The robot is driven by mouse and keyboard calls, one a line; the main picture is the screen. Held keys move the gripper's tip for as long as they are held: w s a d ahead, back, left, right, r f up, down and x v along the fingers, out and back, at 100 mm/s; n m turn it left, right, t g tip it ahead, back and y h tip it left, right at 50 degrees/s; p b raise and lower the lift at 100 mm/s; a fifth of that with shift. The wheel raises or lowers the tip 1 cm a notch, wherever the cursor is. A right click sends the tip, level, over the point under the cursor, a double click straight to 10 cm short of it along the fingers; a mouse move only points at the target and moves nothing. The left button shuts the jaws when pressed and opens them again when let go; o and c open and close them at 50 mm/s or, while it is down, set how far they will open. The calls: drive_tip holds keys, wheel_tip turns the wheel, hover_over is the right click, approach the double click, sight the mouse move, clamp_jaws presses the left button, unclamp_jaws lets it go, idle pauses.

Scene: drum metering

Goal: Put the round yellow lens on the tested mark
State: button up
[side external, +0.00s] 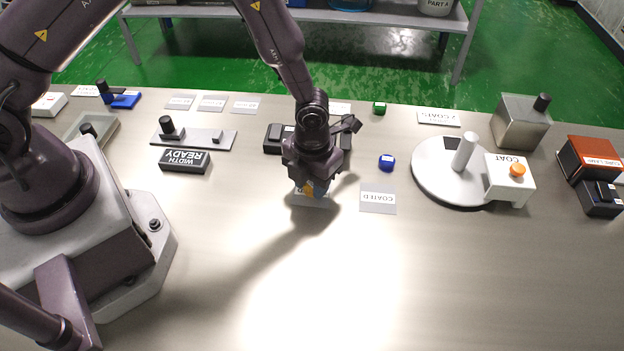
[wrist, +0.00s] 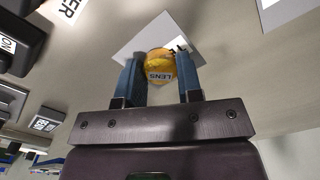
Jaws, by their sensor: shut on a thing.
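The round yellow lens (wrist: 160,65), lettered LENS, is between the two blue fingers of my gripper (wrist: 161,80) in the wrist view. My gripper is shut on it. In the side view my gripper (side external: 312,188) is low over the table, and only a bit of yellow shows by its fingers. A pale square mark (wrist: 140,42) lies under and behind the lens; its edge also shows in the side view (side external: 298,201). Its lettering is mostly hidden, so I cannot read whether it says tested. I cannot tell whether the lens touches it.
A plate lettered COATED (side external: 378,199) lies just right of my gripper. A blue round piece (side external: 387,162) and a white turntable with a post (side external: 440,185) stand farther right. A black WIDTH READY box (side external: 185,161) is to the left. The table front is clear.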

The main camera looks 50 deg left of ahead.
drive_tip(key=shift+f, duration=0.2)
drive_tip(key=o, duration=0.9)
drive_tip(key=shift+o, duration=0.2)
